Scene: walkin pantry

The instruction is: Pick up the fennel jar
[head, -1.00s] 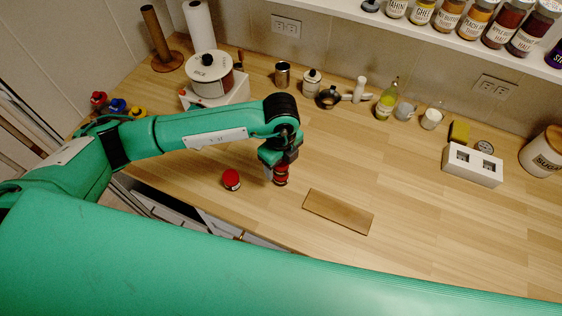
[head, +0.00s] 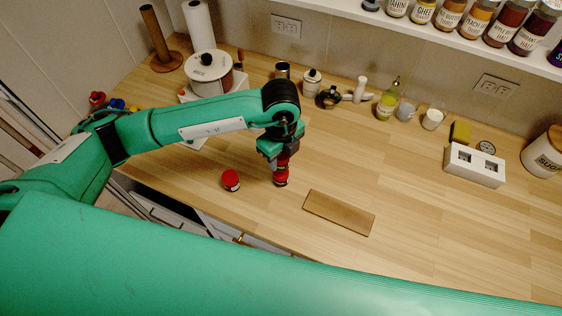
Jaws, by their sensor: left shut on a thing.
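My left gripper (head: 281,160) reaches down over the counter and is shut on a dark red, red-lidded jar (head: 281,177). The fingers partly hide the jar, which looks upright. Whether its base touches the wood or hangs just above it, I cannot tell. A second red-lidded jar (head: 231,180) stands on the counter to the left, apart from the gripper. No label on either jar is readable, so I cannot tell which is fennel. My right gripper is not in view.
A thin wooden board (head: 339,212) lies to the right of the held jar. A white pot (head: 210,73) stands behind my left arm. Small kitchen items line the wall, with a white block (head: 474,166) at the right. The wooden counter (head: 420,210) is clear right of the board.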

